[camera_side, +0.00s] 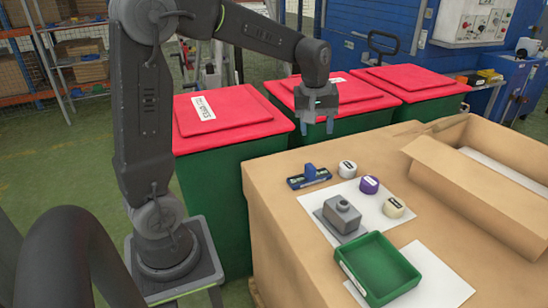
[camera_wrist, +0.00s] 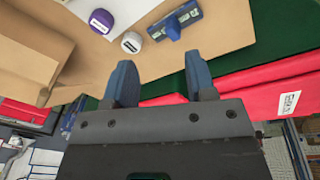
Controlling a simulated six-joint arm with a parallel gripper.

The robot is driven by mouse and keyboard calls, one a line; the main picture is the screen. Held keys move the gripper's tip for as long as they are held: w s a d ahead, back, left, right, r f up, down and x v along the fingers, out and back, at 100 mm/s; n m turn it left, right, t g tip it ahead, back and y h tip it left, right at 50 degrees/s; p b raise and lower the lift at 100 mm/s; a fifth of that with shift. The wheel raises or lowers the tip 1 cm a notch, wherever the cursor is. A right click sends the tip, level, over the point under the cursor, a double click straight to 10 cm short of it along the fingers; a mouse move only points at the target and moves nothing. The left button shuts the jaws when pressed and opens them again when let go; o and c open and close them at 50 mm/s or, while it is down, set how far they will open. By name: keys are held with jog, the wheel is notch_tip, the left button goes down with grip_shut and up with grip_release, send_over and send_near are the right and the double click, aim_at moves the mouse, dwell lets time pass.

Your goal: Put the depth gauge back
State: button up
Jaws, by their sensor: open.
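The depth gauge, as I take it, is a blue T-shaped tool (camera_side: 309,176) with a dark flat base and an upright blue part. It rests on the brown cardboard surface (camera_side: 277,236) near its back left edge. It also shows at the top of the wrist view (camera_wrist: 175,25). My gripper (camera_side: 318,126) is open and empty, with blue fingertips.
White (camera_side: 347,169), purple (camera_side: 369,185) and cream (camera_side: 393,207) round pieces stand right of the gauge. A grey block (camera_side: 342,213) sits on a white sheet, with a green tray (camera_side: 378,270) in front. An open cardboard box (camera_side: 480,185) is at right. Red-lidded bins (camera_side: 225,118) stand behind.

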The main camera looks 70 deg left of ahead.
jog(key=s+d+r+m+t, duration=0.1)
jog(key=s+d+m+t, duration=0.1)
jog(key=s+d+m, duration=0.4)
jog(key=s+d+r+m+t, duration=0.1)
jog(key=s+d+m, duration=0.5)
jog(key=s, duration=0.6)
jog(key=shift+s+d+r+m+t+h, duration=0.15)
jog(key=shift+d+r+m+t+h, duration=0.15)
jog(key=shift+d+t, duration=0.15)
